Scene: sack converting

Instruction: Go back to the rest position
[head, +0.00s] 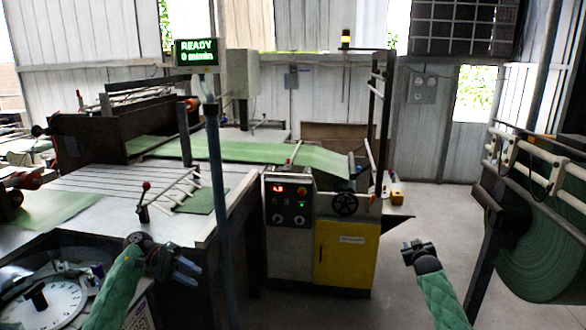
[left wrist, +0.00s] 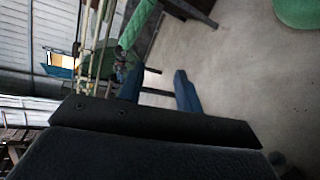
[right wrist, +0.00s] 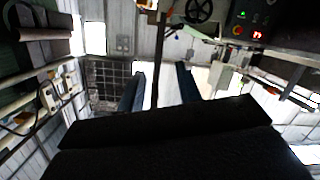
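My left gripper (head: 187,268) is held in the air at the lower left of the head view, in front of the machine table (head: 110,185). In the left wrist view its two blue fingers (left wrist: 157,85) stand apart with nothing between them. My right gripper (head: 412,247) is held over open floor, right of the yellow-doored control cabinet (head: 346,254). In the right wrist view its two fingers (right wrist: 160,82) are apart and empty. Both forearms wear green quilted sleeves. Neither gripper touches anything that I can see.
A blue-grey post (head: 219,200) with a READY display (head: 196,52) rises close to the right of my left gripper. A round dial (head: 45,303) lies at lower left. A large green roll (head: 540,255) on a frame stands at right. The floor (head: 430,210) between is clear.

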